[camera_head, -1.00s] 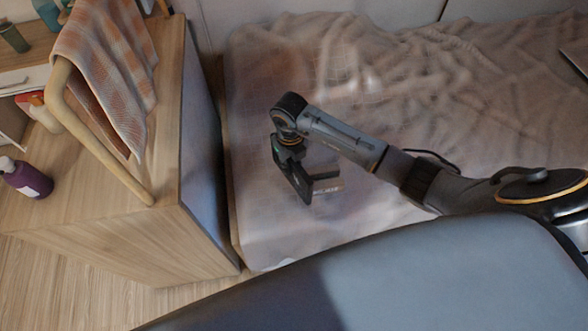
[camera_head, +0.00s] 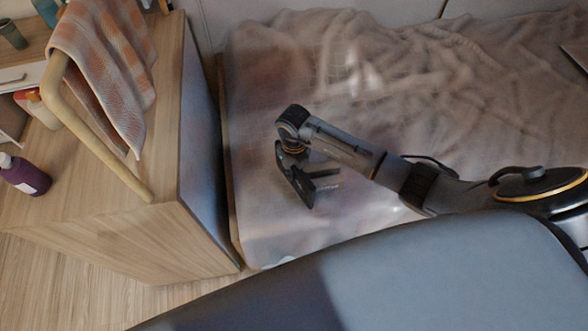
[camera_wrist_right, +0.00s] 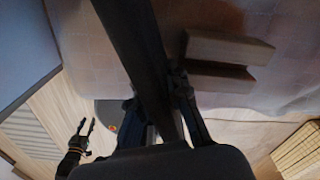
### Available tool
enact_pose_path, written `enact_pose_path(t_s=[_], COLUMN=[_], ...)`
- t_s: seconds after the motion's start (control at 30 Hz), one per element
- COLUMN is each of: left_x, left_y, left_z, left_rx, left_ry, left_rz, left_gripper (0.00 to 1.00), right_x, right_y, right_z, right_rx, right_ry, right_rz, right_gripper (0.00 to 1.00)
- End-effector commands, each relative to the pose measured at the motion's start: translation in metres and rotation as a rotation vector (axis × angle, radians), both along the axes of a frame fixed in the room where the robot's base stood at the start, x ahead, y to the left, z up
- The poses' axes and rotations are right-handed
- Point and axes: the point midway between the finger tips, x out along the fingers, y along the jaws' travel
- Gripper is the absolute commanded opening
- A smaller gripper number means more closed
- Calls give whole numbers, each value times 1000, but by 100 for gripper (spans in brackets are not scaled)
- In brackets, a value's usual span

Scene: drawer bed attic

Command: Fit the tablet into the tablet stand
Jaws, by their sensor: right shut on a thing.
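My right gripper (camera_head: 290,160) is shut on the tablet (camera_head: 297,186), a thin dark slab held on edge above the bed. In the right wrist view the tablet (camera_wrist_right: 143,55) runs edge-on between the fingers of my right gripper (camera_wrist_right: 157,100). The tablet stand (camera_wrist_right: 228,62) looks like a brown block with a slot and lies on the bed just right of the tablet; the two look apart there. In the head view the stand is mostly hidden and blurred by the gripper. My left gripper (camera_wrist_right: 84,132) shows only in the right wrist view, with its fingers seemingly parted and empty.
The bed (camera_head: 300,235) has a rumpled cover with free room around the gripper. A wooden cabinet (camera_head: 110,235) stands left of it, carrying a purple bottle (camera_head: 24,176) and a wooden rail (camera_head: 95,128) with a checked cloth (camera_head: 112,80). A dark object (camera_head: 577,52) lies far right.

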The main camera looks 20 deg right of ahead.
Motion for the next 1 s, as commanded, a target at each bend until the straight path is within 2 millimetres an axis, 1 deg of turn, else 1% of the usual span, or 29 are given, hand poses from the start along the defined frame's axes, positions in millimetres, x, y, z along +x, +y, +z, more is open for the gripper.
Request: enact_pose_path(t_s=[0.1, 0.13, 0.23, 0.53, 0.63, 0.7, 0.77, 1.0], left_x=[0, 0, 0, 0, 0, 0, 0, 0], left_y=[0, 0, 0, 0, 0, 0, 0, 0], left_z=[-1, -1, -1, 0, 6, 14, 10, 10], left_rx=[0, 0, 0, 0, 0, 0, 0, 0], left_ry=[0, 0, 0, 0, 0, 0, -1, -1], left_rz=[0, 0, 0, 0, 0, 0, 0, -1], left_gripper=[34, 34, 34, 34, 34, 34, 34, 34], right_x=[1, 0, 0, 0, 0, 0, 2, 1], right_y=[0, 0, 0, 0, 0, 1, 0, 0], right_z=[0, -1, -1, 0, 7, 16, 23, 77], right_rx=[0, 0, 0, 0, 0, 1, 0, -1], right_ry=[-2, 0, 0, 0, 0, -1, -5, -6], right_rz=[0, 0, 0, 0, 0, 0, 1, 3], right_gripper=[0, 18, 39, 39, 39, 39, 39, 39])
